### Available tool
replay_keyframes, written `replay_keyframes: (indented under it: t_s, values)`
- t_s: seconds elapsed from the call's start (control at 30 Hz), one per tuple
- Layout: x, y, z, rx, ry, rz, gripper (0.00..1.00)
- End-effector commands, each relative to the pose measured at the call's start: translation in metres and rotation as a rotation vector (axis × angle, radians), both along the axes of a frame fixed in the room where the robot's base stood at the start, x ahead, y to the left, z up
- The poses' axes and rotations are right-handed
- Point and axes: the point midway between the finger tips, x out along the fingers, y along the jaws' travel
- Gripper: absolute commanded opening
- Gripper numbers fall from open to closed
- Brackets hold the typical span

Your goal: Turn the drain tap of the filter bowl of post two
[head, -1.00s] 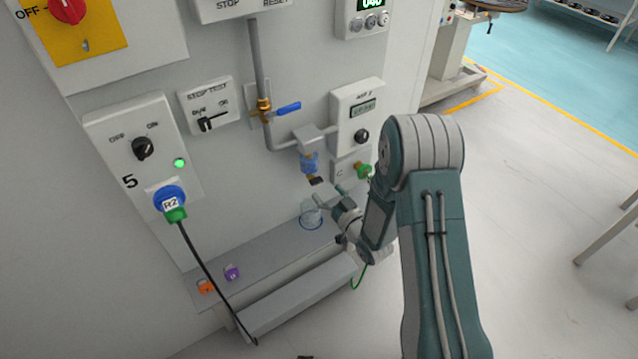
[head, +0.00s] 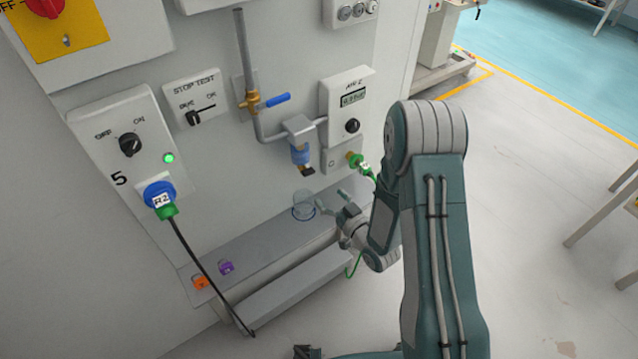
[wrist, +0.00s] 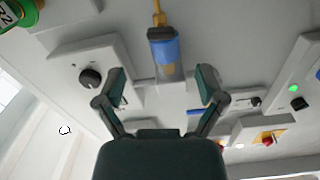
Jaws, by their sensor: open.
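The filter bowl (head: 301,154) is a blue bowl under a grey pipe block on the panel, with a brass fitting and a small dark drain tap (head: 308,172) at its bottom. In the wrist view the blue bowl (wrist: 165,50) is upper centre, seen upside down, with a brass stem (wrist: 158,14) at the top edge. My gripper (head: 330,198) is open and empty, below and right of the tap in the head view, touching nothing that I can see. In the wrist view its fingers (wrist: 160,75) stand to either side of the bowl's line.
A clear beaker (head: 303,205) stands on the grey ledge (head: 262,246), just left of my gripper. Orange (head: 200,282) and purple (head: 226,267) blocks lie farther left. A blue-handled valve (head: 276,100) is above, a green hose fitting (head: 359,161) to the right.

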Motion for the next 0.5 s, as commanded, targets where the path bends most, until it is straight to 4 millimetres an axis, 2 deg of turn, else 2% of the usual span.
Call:
replay_keyframes:
  t_s: [0.5]
  values:
    - [0.071,0.049,0.0,0.001,-0.003,0.003,0.89]
